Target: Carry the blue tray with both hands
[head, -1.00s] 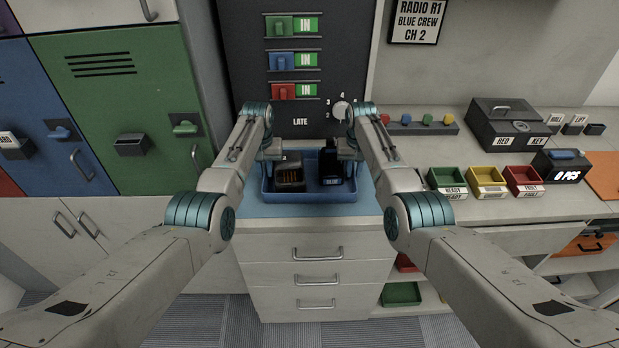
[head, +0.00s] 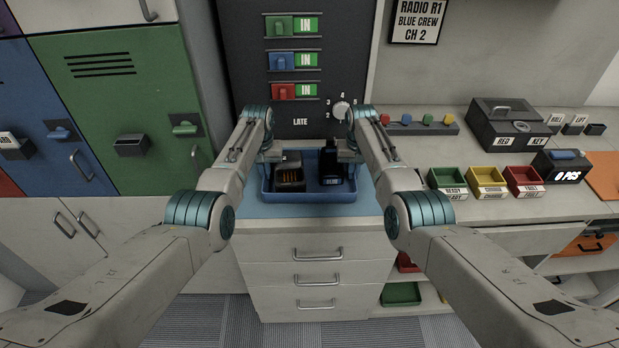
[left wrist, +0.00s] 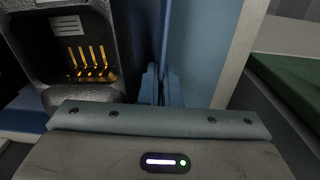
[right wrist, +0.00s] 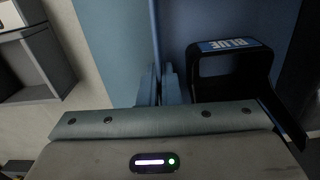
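The blue tray (head: 310,197) is on the blue mat on top of the white drawer cabinet. It holds a black charger with gold contacts (head: 289,174) on its left and a black holder labelled BLUE (head: 331,168) on its right. My left gripper (head: 268,158) is at the tray's left wall. In the left wrist view its fingers (left wrist: 160,85) are close together on the wall beside the charger. My right gripper (head: 351,158) is at the right wall. In the right wrist view its fingers (right wrist: 159,85) are close together on the wall beside the holder (right wrist: 235,60).
A dark panel with several switches and a dial (head: 341,110) stands right behind the tray. Green (head: 447,180), yellow (head: 486,181) and red (head: 524,180) bins stand on the counter to the right. Lockers (head: 125,90) stand to the left.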

